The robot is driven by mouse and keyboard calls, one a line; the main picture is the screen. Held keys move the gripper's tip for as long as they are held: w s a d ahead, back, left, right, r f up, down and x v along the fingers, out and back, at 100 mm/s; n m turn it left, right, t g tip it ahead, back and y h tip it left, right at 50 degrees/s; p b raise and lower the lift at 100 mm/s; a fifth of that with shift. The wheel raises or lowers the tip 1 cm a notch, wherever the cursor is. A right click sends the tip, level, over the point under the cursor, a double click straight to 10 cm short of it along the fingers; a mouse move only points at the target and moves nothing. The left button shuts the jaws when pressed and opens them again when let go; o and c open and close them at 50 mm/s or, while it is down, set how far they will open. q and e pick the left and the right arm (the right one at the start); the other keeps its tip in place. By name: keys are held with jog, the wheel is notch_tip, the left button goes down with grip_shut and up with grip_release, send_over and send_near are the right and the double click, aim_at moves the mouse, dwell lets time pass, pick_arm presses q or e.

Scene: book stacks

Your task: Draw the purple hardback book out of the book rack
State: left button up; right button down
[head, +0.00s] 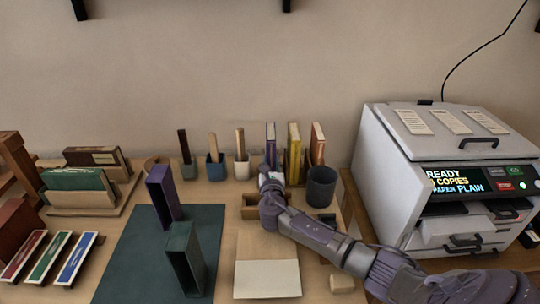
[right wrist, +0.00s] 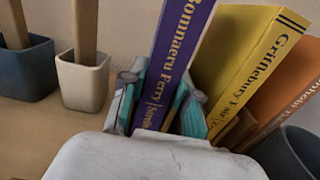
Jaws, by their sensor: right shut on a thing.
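The purple hardback book (head: 271,139) stands upright at the left end of a row by the back wall. In the right wrist view its purple spine (right wrist: 181,40) with yellow lettering rises between my fingers. My right gripper (head: 270,178) is shut on the lower part of this book; the teal finger pads (right wrist: 160,108) lie on both sides of the spine. The book rack (right wrist: 236,130) shows only as a bit of brown wood between the books; the rest is hidden. The yellow book (right wrist: 245,60) and the orange book (right wrist: 290,85) stand to the right. My left gripper is out of view.
A dark grey cup (head: 321,187) stands close to the right of my gripper. White (head: 242,170) and blue (head: 215,171) pots with sticks stand to the left. A wooden tray (head: 252,212) lies under my wrist. A printer (head: 390,190) fills the right side.

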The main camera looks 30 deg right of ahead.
jog(key=shift+r+p, duration=0.3)
jog(key=shift+r, duration=0.15)
jog(key=shift+s+a, duration=0.15)
jog(key=shift+s, duration=0.1)
jog(key=p+v, duration=0.7)
jog(key=v, duration=0.8)
jog(key=shift+f, duration=0.3)
